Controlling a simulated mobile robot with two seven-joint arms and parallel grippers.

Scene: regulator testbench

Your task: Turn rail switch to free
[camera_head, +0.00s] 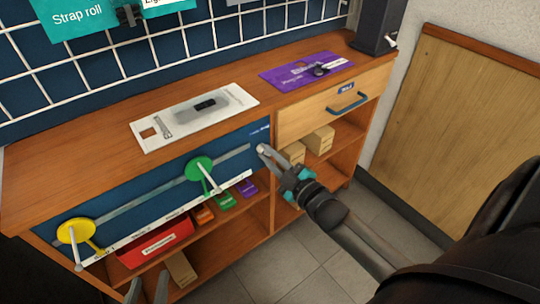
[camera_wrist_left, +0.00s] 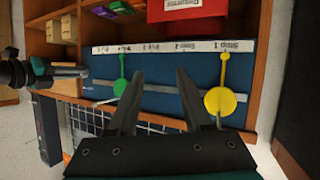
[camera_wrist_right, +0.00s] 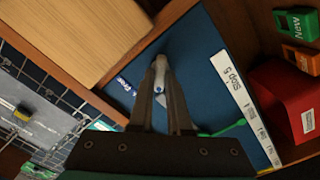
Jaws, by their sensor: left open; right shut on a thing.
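The blue rail panel (camera_head: 135,213) fronts the wooden bench and bears a yellow disc (camera_head: 75,231) at the left and a green disc (camera_head: 198,168) further right, each with a handle. My right gripper (camera_head: 262,150) is at the panel's right end. It is shut on a small grey lever (camera_wrist_right: 160,72), likely the rail switch, whose base is partly hidden by the fingers.
A white plate with a grey device (camera_head: 200,106) and a purple plate (camera_head: 305,72) lie on the bench top. A red box (camera_head: 155,243) and small coloured boxes (camera_head: 224,199) sit on the shelf below. A drawer with a blue handle (camera_head: 347,102) is right of the panel.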

